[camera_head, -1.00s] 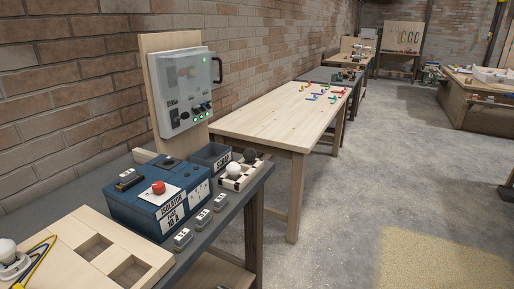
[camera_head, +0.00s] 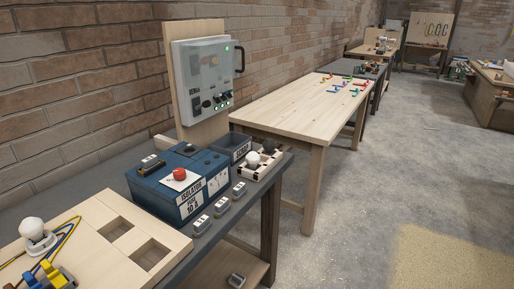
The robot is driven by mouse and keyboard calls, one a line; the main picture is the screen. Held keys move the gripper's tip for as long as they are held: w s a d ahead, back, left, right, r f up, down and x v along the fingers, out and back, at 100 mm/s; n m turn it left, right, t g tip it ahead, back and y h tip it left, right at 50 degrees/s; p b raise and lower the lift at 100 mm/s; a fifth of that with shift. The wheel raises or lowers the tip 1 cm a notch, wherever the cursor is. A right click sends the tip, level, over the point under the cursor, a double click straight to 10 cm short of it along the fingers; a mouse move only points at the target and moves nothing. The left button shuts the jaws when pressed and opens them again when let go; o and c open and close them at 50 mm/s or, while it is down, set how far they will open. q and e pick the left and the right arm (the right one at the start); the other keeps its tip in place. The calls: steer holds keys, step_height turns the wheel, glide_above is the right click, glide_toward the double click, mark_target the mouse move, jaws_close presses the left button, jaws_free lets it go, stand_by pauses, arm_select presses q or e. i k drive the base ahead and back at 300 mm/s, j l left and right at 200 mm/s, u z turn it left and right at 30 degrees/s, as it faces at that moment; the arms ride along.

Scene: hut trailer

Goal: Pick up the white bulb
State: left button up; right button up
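A white bulb (camera_head: 253,159) stands in a small pale wooden holder (camera_head: 262,168) at the right end of the dark workbench, beside a dark round item. Another white bulb (camera_head: 32,228) sits in a white base on the pale wooden board (camera_head: 88,222) at the lower left, with yellow and blue wires by it. Neither of my grippers shows in this view.
A blue isolator box (camera_head: 180,185) with a red button stands between the board and the holder. Small grey switches (camera_head: 221,207) line the bench's front edge. A grey bin (camera_head: 234,147) sits behind the holder. Open concrete floor (camera_head: 345,215) lies to the right.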

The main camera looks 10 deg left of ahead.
mark_target(269, 145)
steer(key=i+l+u, duration=0.1)
steer(key=u, duration=0.3)
steer(key=i+l+u, duration=0.1)
steer(key=u, duration=0.3)
steer(key=l+u, duration=0.15)
steer(key=u, duration=0.25)
steer(key=i+l+u, duration=0.2)
steer(key=l+u, duration=0.3)
steer(key=l, duration=0.85)
steer(key=l+u, duration=0.5)
steer(key=l, duration=0.8)
steer(key=k, duration=0.05)
